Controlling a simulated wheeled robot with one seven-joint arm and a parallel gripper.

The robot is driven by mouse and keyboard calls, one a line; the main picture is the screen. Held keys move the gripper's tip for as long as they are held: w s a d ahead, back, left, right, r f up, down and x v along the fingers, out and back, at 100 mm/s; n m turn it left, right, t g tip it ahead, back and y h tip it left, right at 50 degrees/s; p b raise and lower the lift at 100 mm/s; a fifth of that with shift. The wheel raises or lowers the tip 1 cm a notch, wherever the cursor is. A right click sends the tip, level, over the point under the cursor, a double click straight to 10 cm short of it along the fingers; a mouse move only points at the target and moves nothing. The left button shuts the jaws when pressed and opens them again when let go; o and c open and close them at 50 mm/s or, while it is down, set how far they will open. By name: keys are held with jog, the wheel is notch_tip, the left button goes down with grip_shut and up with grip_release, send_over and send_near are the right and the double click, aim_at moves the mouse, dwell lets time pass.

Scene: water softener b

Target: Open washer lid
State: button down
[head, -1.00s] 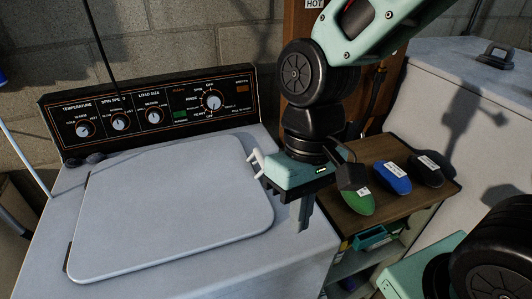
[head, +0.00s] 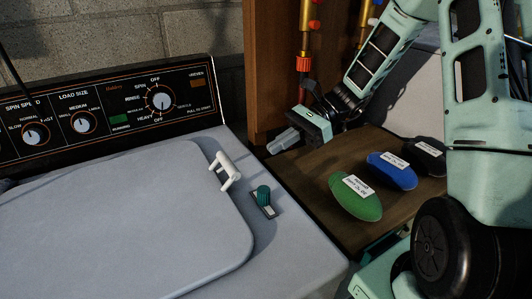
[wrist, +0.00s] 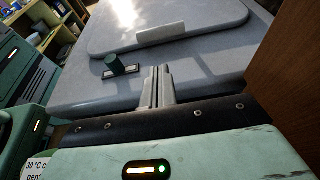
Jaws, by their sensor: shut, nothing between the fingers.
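The washer lid (head: 110,220) is a pale grey panel lying flat and shut on the washer top. It also shows at the top of the wrist view (wrist: 200,18). A white lid handle (head: 225,172) sits on its right edge and faces my gripper in the wrist view (wrist: 162,33). My gripper (head: 280,143) is shut and empty, to the right of the washer and behind the handle in the head view. In the wrist view its closed fingers (wrist: 159,80) point toward the lid, apart from the handle.
A green knob (head: 264,196) on a small plate stands on the washer top beside the handle. The control panel (head: 150,103) is behind. A wooden shelf right of the washer holds a green bottle (head: 354,200), a blue one (head: 391,172) and a black one (head: 424,157).

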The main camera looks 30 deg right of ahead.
aim_at(248, 177)
jog(key=x, duration=0.8)
jog(key=shift+a+f, duration=0.15)
jog(key=shift+a, duration=0.2)
